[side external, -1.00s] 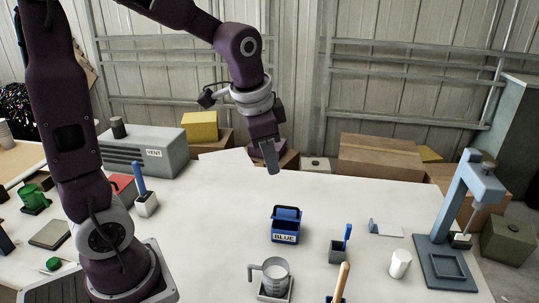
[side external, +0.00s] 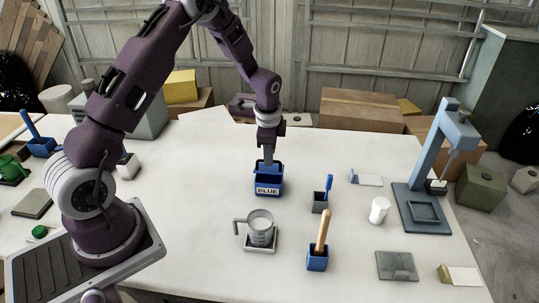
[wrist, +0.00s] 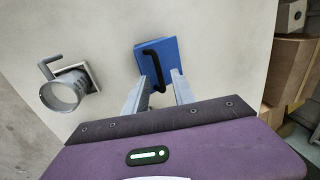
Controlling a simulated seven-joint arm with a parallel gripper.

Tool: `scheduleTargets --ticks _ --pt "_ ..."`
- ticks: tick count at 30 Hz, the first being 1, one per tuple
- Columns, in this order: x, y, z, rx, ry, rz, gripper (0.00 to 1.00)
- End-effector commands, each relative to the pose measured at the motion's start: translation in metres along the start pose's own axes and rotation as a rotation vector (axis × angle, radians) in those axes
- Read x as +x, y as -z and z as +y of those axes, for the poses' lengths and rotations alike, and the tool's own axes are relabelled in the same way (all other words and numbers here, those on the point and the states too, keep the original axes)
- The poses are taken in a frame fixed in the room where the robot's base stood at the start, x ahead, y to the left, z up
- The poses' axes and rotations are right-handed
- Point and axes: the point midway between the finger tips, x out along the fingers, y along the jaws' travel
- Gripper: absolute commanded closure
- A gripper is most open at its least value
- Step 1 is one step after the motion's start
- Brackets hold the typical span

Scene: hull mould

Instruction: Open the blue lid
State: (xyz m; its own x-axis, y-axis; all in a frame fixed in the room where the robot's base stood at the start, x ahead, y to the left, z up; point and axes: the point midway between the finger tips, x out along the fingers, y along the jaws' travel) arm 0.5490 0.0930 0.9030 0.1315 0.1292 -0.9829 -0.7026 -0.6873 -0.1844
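The blue box (side external: 268,188) stands upright on the white table, with a "BLUE" label on its front. In the wrist view its blue lid (wrist: 172,50) looks flat and shut, with a black bar handle (wrist: 155,66) on top. My gripper (wrist: 160,82) points down over the lid. Its two fingers are apart, with the end of the handle between them or just beyond their tips. Contact cannot be told. In the side view the gripper (side external: 268,158) hides part of the lid.
A measuring jug (side external: 261,230) stands on a small tray in front of the box. To the right are a small holder with a blue-handled tool (side external: 328,186), a blue holder with a wooden handle (side external: 322,232), a white cup (side external: 379,210) and a blue press stand (side external: 425,170).

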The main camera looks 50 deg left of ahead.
Motion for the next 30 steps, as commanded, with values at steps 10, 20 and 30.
scheduleTargets --ticks 10,20,30 --pt "0.0126 0.0001 0.0002 -0.001 0.000 0.000 0.69" --pt "0.0122 0.0001 0.0003 -0.001 0.000 0.000 1.00" --pt "0.0120 0.0001 0.0003 -0.001 0.000 0.000 1.00"
